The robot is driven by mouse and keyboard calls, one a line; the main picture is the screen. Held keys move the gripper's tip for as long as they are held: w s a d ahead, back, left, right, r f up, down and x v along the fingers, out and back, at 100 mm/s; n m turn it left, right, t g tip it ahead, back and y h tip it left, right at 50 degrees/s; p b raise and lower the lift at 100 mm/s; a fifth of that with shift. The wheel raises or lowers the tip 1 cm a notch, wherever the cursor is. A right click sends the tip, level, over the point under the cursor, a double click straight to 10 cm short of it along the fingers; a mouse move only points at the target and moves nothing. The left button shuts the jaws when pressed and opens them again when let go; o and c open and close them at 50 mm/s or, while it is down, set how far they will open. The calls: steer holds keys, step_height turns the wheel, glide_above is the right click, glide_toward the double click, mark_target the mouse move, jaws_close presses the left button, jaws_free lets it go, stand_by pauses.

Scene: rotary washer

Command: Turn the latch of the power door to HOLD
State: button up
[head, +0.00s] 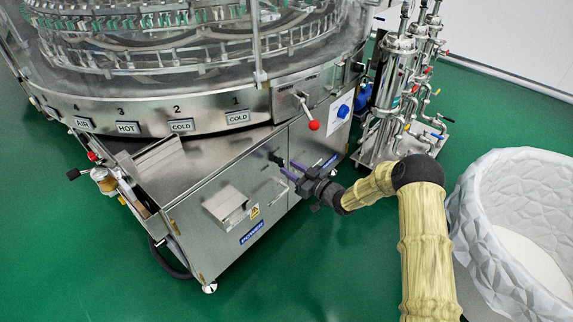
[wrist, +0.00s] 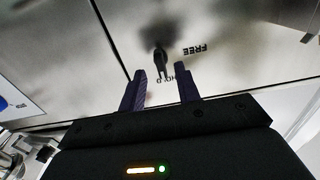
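The black latch (head: 276,158) is on the steel cabinet front, near the vertical seam between two door panels. In the wrist view the latch (wrist: 160,62) is a small dark handle, with FREE (wrist: 195,50) and a partly hidden HOLD (wrist: 180,79) printed upside down beside it. The handle's lower end in that picture lies near HOLD. The steel door panel (head: 270,190) looks closed. My gripper (head: 288,168) reaches the cabinet from the right. In the wrist view my gripper (wrist: 162,80) is open, its purple fingers either side of the latch's line; contact cannot be told.
A metal box (head: 225,204) juts from the left panel above a POWER label (head: 251,233). A red-knobbed lever (head: 313,125) sticks out above the gripper. Steel pump cylinders (head: 395,90) stand behind, a white bin (head: 500,215) at right. Green floor in front is clear.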

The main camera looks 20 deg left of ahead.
steer(key=p+v, duration=0.3)
steer(key=v, duration=1.1)
steer(key=shift+d+p, duration=0.2)
steer(key=shift+p, duration=0.15)
